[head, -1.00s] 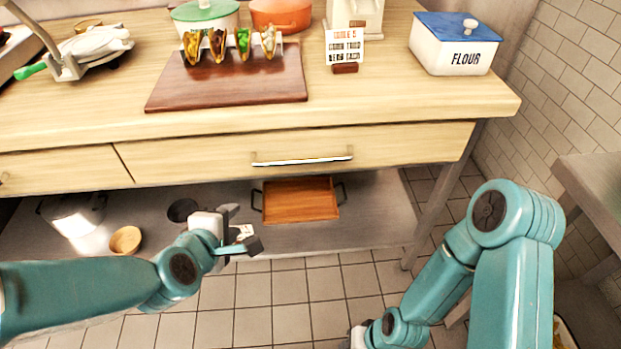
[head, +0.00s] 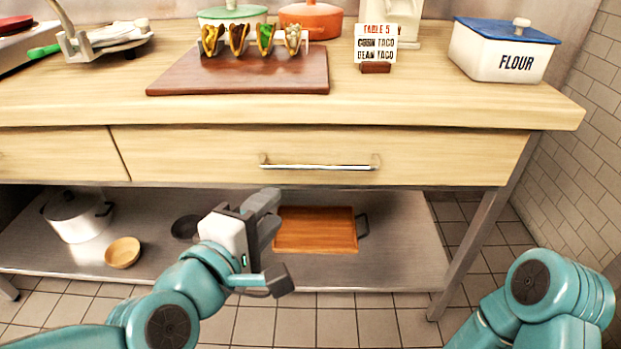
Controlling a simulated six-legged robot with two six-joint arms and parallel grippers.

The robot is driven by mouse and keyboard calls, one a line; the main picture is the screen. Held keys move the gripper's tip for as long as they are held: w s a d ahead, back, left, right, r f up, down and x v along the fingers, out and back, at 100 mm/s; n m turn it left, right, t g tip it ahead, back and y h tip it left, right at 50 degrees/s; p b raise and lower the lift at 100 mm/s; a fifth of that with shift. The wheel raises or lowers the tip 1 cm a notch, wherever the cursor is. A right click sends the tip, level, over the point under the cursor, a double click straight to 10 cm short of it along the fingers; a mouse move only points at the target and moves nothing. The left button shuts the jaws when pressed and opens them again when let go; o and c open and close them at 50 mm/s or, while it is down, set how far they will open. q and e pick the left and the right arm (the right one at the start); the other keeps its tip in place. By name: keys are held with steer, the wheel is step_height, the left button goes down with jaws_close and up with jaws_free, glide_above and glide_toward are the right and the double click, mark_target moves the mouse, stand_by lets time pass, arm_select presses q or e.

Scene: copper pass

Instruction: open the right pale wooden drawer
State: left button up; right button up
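The right pale wooden drawer (head: 440,158) is shut, its front flush under the counter top. Its silver bar handle (head: 318,166) runs across the middle of the front. My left gripper (head: 272,215) is below and left of the handle, apart from it, in front of the lower shelf. It holds nothing that I can see; its fingers overlap from this angle, so their gap is unclear. My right arm shows at the lower right, but its gripper is out of view.
On the counter (head: 400,105) are a board (head: 240,80) with tacos, a table sign (head: 376,45) and a flour box (head: 505,50). The left drawer (head: 55,155) is shut. A pot (head: 75,218), a bowl (head: 123,252) and a wooden tray (head: 318,230) sit on the shelf below.

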mark_target(313, 169)
arm_select(q)
steer(key=b+x, duration=0.2)
steer(key=x, duration=1.3)
arm_select(e)
steer(key=f, duration=0.1)
steer(key=w+f, duration=0.1)
steer(key=shift+d+f+t, duration=0.1)
steer(key=shift+f+t, duration=0.2)
steer(key=shift+f, duration=0.05)
arm_select(q)
steer(key=shift+c, duration=0.3)
jaws_close()
